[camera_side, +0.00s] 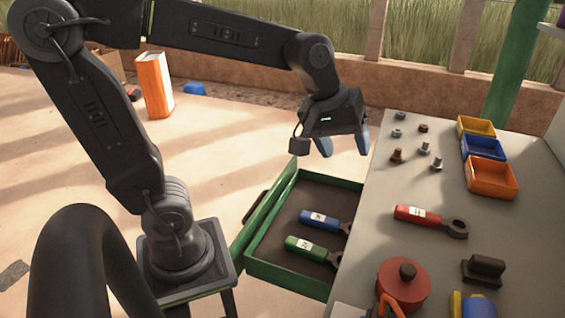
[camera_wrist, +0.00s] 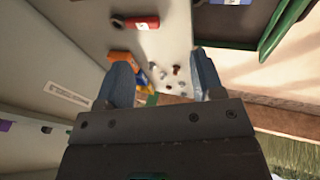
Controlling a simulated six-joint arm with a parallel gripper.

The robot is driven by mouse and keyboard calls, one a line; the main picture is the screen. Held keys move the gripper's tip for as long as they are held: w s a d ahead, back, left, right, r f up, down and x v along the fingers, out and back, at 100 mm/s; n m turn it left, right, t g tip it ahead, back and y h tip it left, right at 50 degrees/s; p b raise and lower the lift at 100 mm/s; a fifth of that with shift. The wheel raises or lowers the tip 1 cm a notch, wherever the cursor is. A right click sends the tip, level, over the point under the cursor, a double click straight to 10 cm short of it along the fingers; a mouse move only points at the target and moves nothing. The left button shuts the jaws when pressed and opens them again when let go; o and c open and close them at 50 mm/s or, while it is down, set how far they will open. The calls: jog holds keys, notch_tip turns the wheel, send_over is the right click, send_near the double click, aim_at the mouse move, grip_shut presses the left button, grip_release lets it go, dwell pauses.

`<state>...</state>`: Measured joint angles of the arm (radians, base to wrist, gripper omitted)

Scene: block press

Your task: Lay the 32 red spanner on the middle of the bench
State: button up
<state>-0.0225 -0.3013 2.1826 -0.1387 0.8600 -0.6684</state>
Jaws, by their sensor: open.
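The red spanner (camera_side: 431,220) lies flat on the grey bench (camera_side: 385,248), its handle with a white label to the left and its dark ring end to the right. It also shows in the wrist view (camera_wrist: 135,23), near the top. I cannot read the number on its label. My gripper (camera_side: 343,148) is open and empty, in the air beyond the drawer and left of the bench's far part, well away from the spanner. Both blue fingers show in the wrist view (camera_wrist: 163,80), with nothing held between them.
An open green drawer (camera_side: 290,283) holds a blue spanner (camera_side: 325,221) and a green spanner (camera_side: 312,248). Bolts and nuts (camera_side: 423,148) and yellow, blue and orange bins (camera_side: 492,178) stand at the bench's far end. A red round container (camera_side: 403,290) and a dark block (camera_side: 483,270) stand nearer.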

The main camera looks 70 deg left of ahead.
jog(key=s+a+f+m+t+y, duration=0.1)
jog(key=s+f+m, duration=0.1)
jog(key=s+m, duration=0.6)
jog(key=s, duration=0.3)
jog(key=shift+s+m, duration=0.15)
jog(key=shift+m, duration=0.25)
jog(key=shift+c, duration=0.3)
dwell(0.4)
